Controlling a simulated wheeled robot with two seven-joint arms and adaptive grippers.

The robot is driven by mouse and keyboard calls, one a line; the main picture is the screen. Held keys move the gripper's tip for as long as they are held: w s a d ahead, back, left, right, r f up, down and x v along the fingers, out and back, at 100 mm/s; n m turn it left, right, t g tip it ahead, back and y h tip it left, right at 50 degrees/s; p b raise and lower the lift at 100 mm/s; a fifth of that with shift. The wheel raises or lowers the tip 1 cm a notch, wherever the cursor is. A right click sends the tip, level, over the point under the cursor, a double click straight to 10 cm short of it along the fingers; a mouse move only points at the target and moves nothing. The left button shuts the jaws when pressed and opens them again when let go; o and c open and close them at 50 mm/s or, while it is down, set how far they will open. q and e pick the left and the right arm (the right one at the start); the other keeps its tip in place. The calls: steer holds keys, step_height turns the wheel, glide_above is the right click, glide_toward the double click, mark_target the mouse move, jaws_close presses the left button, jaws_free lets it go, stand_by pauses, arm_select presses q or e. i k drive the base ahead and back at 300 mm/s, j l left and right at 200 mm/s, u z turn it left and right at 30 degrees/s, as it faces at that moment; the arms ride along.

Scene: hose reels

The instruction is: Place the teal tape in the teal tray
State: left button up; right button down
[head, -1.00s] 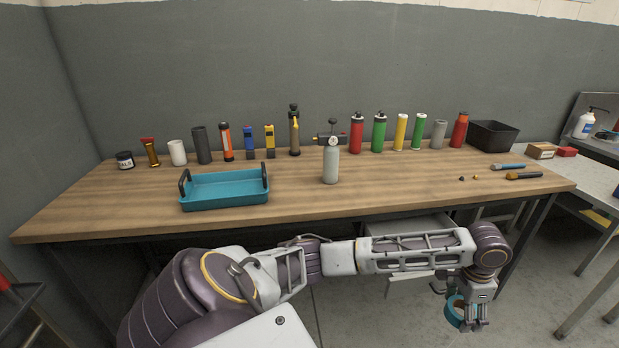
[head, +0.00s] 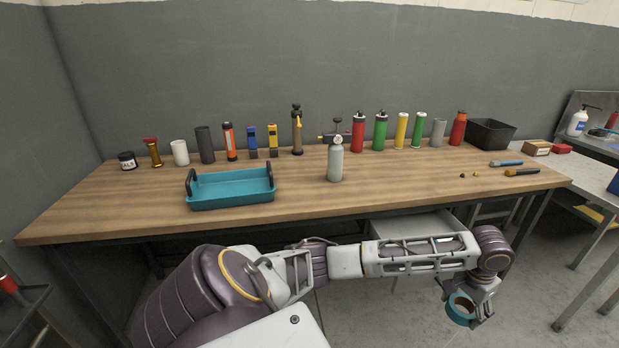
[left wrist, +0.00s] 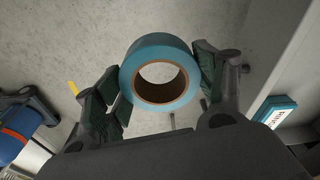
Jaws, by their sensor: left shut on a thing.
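The teal tape (head: 459,310) is a roll with a brown inner core. My left gripper (head: 472,311) is shut on it, out in front of the table and below its top, at the right of the head view. In the left wrist view the tape (left wrist: 160,53) sits between the two finger pads of my left gripper (left wrist: 158,88), and its round opening faces the camera. The teal tray (head: 231,199) stands on the left part of the table, with a dark handle at each end, and looks empty. My right gripper is not in view.
A grey bottle with a valve (head: 335,162) stands on the table right of the tray. Several bottles and cans line the back edge. A black bin (head: 491,134) stands at the back right, brushes (head: 521,172) at the right. The table's front edge (head: 300,222) lies above my arm.

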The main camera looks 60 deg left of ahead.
mark_target(253, 191)
steer(key=k+z, duration=0.3)
steer(key=k, duration=0.2)
steer(key=k+j+u, duration=0.2)
steer(key=k+u, duration=0.3)
steer(key=u, duration=0.15)
steer(key=k+j+u, duration=0.15)
steer(key=u, duration=0.15)
